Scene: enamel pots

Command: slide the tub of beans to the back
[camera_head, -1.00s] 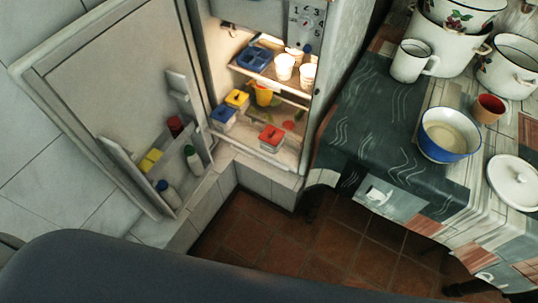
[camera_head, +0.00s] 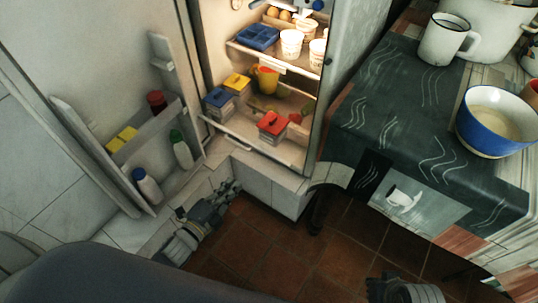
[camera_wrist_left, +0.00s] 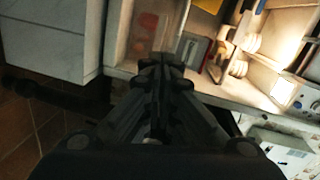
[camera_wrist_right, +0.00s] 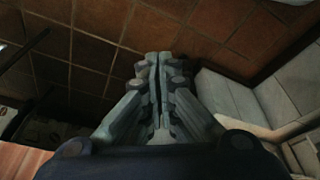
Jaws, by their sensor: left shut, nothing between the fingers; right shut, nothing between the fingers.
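On the lower fridge shelf stand three lidded tubs: one with a red lid (camera_head: 272,128), one with a blue lid (camera_head: 219,103) and one with a yellow lid (camera_head: 238,86). I cannot tell which of them holds beans. The red-lidded tub is nearest the shelf's front edge, right of the other two. My left gripper (camera_head: 232,188) is shut and empty, low in front of the fridge and apart from the tubs. It also shows shut in the left wrist view (camera_wrist_left: 165,62). My right gripper (camera_head: 384,284) is at the bottom edge, shut and empty in the right wrist view (camera_wrist_right: 158,58).
The open fridge door (camera_head: 120,160) with bottles in its rack is on the left. The upper shelf holds a blue tray (camera_head: 257,36) and white cups. A table with a blue bowl (camera_head: 492,125) is on the right.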

